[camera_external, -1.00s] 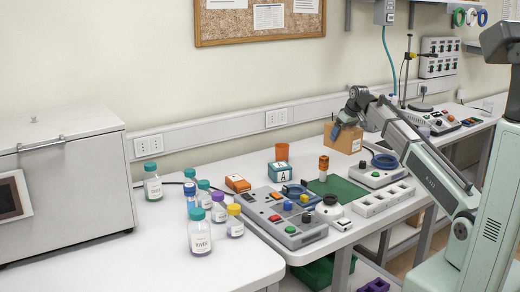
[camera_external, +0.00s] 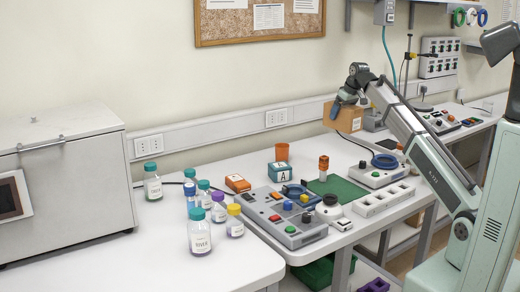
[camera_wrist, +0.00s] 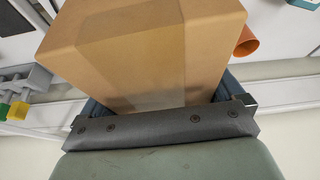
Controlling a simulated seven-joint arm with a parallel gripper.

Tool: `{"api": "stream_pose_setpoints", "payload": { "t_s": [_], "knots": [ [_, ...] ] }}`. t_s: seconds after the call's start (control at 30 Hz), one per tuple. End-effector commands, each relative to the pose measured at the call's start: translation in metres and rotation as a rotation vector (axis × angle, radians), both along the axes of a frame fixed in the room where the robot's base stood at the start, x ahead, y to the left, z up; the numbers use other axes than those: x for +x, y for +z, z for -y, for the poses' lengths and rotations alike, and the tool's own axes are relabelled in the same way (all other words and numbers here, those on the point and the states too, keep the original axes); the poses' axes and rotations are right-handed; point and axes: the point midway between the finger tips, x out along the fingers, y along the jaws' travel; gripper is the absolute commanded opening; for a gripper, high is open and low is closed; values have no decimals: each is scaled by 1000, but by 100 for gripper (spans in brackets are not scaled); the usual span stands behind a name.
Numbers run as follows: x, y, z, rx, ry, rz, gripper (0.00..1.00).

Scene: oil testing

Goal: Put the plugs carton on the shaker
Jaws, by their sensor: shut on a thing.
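A brown cardboard carton (camera_external: 345,117) with a white label is held up above the back of the bench in the outside view. My gripper (camera_external: 337,107) is shut on it. In the wrist view the carton (camera_wrist: 150,45) fills the middle between my fingers and hides what lies beyond. I cannot tell for certain which device is the shaker; a low grey device (camera_external: 375,175) with a round blue part on top stands on the bench, below and to the right of the carton.
A grey control box (camera_external: 287,225) with coloured buttons, a green mat (camera_external: 338,190), a white socket strip (camera_external: 384,199), an orange cup (camera_external: 282,151) and a teal box (camera_external: 287,170) crowd the bench. Several capped bottles (camera_external: 200,236) stand on the left table.

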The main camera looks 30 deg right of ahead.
Motion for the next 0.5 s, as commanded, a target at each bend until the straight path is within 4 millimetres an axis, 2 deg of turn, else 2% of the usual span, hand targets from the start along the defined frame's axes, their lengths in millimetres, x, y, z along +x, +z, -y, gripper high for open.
{"api": "stream_pose_setpoints", "payload": {
  "t_s": [0.27, 0.5],
  "knots": [
    [21, -1, -68, 1, 108, -2, 57],
    [39, 1, -153, 0, 239, -3, 57]
  ]
}}
